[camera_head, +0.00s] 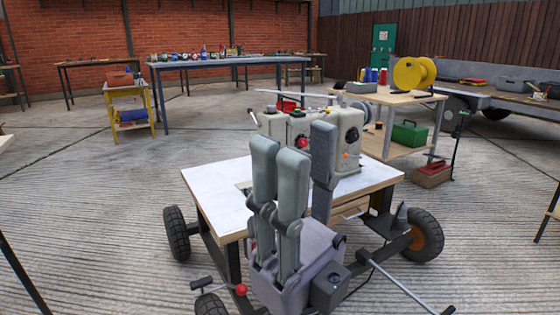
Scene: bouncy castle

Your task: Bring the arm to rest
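My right gripper (303,145) is large in the lower middle of the head view. Its grey fingers point up, two side by side on the left and one opposite on the right. The fingers are straight and nothing shows between them. It hides part of a wheeled cart (216,185) with a pale top and part of the beige machine (347,140) on it. I cannot tell how far the gripper is from the cart. My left gripper is not in view.
A wooden table (398,97) with a yellow spool (413,73) stands behind the cart on the right, a green case (408,133) on its lower shelf. A yellow trolley (130,105) and a blue workbench (225,64) stand further back. The concrete floor (90,215) at left is clear.

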